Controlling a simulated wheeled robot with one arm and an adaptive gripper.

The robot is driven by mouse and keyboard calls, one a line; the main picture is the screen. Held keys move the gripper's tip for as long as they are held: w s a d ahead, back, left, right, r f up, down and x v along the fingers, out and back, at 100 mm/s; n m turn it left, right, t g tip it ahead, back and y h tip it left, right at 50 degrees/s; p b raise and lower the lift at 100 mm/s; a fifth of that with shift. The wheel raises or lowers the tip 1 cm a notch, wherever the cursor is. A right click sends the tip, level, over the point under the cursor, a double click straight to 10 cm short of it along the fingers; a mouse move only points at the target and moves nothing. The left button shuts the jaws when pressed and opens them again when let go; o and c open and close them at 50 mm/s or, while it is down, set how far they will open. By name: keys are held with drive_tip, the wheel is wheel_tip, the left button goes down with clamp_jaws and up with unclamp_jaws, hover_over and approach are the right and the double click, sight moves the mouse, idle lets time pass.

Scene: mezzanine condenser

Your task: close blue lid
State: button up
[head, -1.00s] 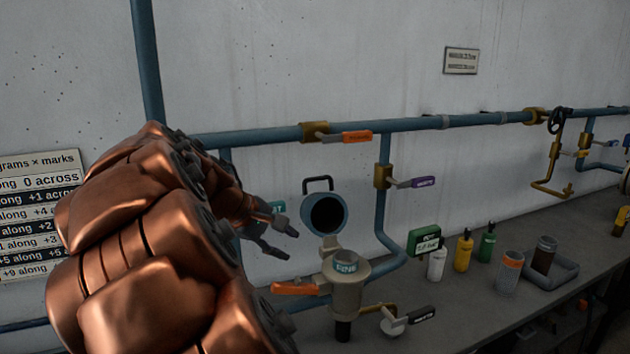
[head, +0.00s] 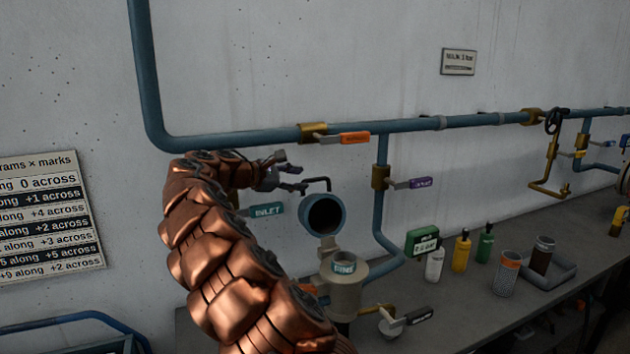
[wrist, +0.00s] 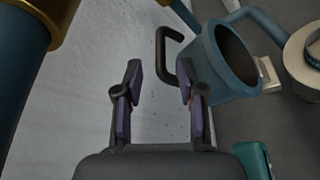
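The blue lid (head: 341,207) stands tipped open above the beige metal pot (head: 346,290), its dark hollow side toward the head camera. A black bar handle (head: 318,181) is on its upper side. In the wrist view the lid (wrist: 213,72) is at upper right and its handle (wrist: 161,55) lies just beyond my fingertips. My gripper (head: 294,173) is to the upper left of the lid, near the handle. The wrist view shows my gripper (wrist: 159,82) open, with nothing between the fingers. I cannot tell whether a finger touches the handle.
A blue pipe with an orange-handled valve (head: 355,138) runs above my gripper. A teal INLET lever (head: 266,210) is left of the lid. A purple lever (head: 420,183) and a green box (head: 423,239) are to the right. Several bottles stand on the bench (head: 455,315).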

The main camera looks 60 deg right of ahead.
sight(315, 180)
drive_tip(key=shift+p+x, duration=0.7)
drive_tip(key=shift+x, duration=2.6)
drive_tip(key=shift+c, duration=0.3)
clamp_jaws()
